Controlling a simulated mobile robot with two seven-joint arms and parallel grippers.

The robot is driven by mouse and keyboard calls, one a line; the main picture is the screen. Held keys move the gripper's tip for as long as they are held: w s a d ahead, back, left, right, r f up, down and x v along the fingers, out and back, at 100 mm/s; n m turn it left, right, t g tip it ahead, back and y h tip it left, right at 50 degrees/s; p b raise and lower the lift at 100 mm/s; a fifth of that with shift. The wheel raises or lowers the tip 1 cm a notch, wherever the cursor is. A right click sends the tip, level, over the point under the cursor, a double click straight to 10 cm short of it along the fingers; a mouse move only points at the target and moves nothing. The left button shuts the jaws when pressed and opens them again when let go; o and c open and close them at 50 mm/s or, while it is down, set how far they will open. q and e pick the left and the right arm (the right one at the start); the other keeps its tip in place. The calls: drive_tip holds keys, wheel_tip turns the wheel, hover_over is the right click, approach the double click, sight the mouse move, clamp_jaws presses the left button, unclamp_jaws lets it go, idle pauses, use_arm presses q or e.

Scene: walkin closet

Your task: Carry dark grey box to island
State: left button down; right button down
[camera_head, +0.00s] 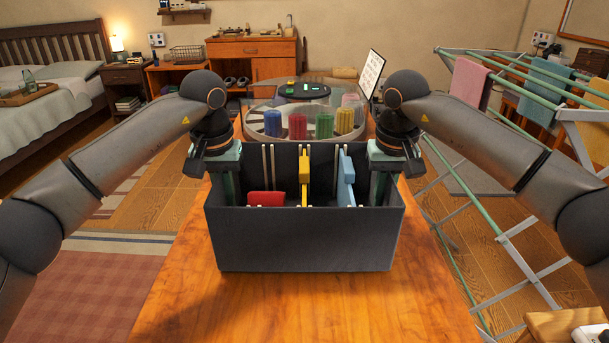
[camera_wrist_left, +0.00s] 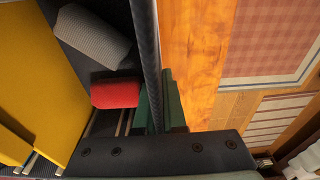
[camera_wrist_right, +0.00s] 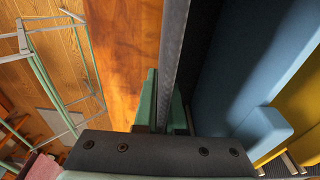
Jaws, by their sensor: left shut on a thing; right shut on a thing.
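The dark grey box (camera_head: 305,240) is upright over a wooden top (camera_head: 330,310), in the middle of the head view. I cannot tell whether it touches the wood. Inside it stand a yellow divider (camera_head: 304,180) and a blue one (camera_head: 346,182), with a red item (camera_head: 266,198) at the left. My left gripper (camera_head: 228,188) is shut on the box's left wall, and the wall also shows between its green fingers in the left wrist view (camera_wrist_left: 148,60). My right gripper (camera_head: 380,187) is shut on the right wall, seen in the right wrist view (camera_wrist_right: 172,60).
Behind the box, a round clear tray (camera_head: 262,128) holds red, green and yellow ribbed cylinders. A drying rack (camera_head: 500,215) stands close on the right. A bed (camera_head: 60,115) is at the back left. A checked rug (camera_head: 95,290) covers floor on the left.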

sight(219, 173)
use_arm(q)
drive_tip(key=shift+f, duration=0.35)
use_arm(e)
drive_tip(key=shift+f, duration=0.35)
use_arm(q)
drive_tip(key=c, duration=1.4)
unclamp_jaws()
drive_tip(key=shift+c, duration=0.2)
use_arm(e)
drive_tip(key=c, duration=1.4)
unclamp_jaws()
drive_tip(key=shift+c, duration=0.2)
use_arm(q)
drive_tip(key=o, duration=0.4)
use_arm(e)
drive_tip(key=o, duration=0.4)
use_arm(q)
drive_tip(key=shift+o, duration=0.2)
use_arm(e)
drive_tip(key=shift+o, duration=0.2)
